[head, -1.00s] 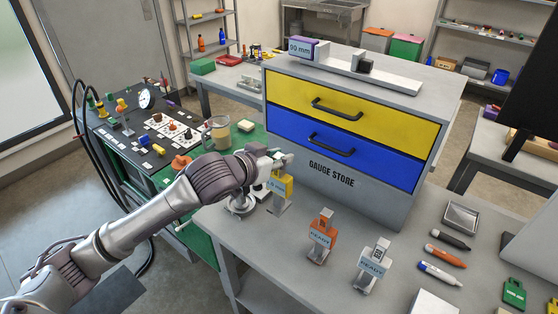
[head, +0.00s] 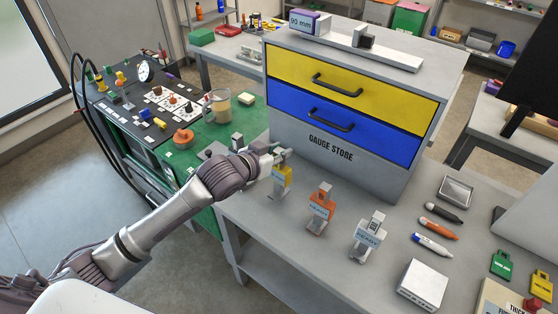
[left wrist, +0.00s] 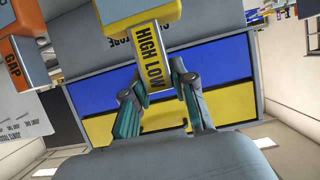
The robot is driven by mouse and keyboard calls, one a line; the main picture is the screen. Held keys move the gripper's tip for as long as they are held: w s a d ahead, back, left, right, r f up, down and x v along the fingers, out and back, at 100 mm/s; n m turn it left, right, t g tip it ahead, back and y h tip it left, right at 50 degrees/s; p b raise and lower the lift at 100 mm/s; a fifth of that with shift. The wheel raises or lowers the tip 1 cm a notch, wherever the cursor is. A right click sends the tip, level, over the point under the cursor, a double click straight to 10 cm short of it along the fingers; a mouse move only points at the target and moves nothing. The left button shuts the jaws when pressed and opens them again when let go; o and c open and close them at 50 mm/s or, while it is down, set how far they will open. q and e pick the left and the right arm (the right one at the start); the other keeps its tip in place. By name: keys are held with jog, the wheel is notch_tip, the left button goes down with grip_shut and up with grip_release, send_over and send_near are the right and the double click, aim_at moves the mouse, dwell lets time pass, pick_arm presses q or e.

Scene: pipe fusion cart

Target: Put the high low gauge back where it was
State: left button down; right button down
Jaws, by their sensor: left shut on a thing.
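The high low gauge (head: 287,178) is yellow, with a light handle marked HIGH LOW (left wrist: 150,58) in the left wrist view. My left gripper (head: 281,156) is shut on that handle, with a finger on each side of it in the left wrist view (left wrist: 158,70). The gauge is upright at the left part of the grey bench, left of the orange gauge (head: 319,207). I cannot tell whether its foot touches the bench. My right gripper is not in view.
A grey READY gauge (head: 369,240) stands right of the orange one. The gauge store cabinet (head: 350,180) rises close behind, with yellow and blue drawers shut. Markers (head: 440,228) and a white box (head: 422,285) lie to the right. A green-topped cart (head: 240,112) adjoins at left.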

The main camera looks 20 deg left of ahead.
pick_arm(q)
notch_tip(320, 180, down, 2)
jog(key=shift+d+f, duration=0.1)
jog(key=shift+f, duration=0.65)
jog(key=c, duration=0.9)
grip_release()
jog(key=shift+s, duration=0.1)
jog(key=shift+c, duration=0.2)
jog(key=b+v, duration=0.2)
jog(key=v, duration=1)
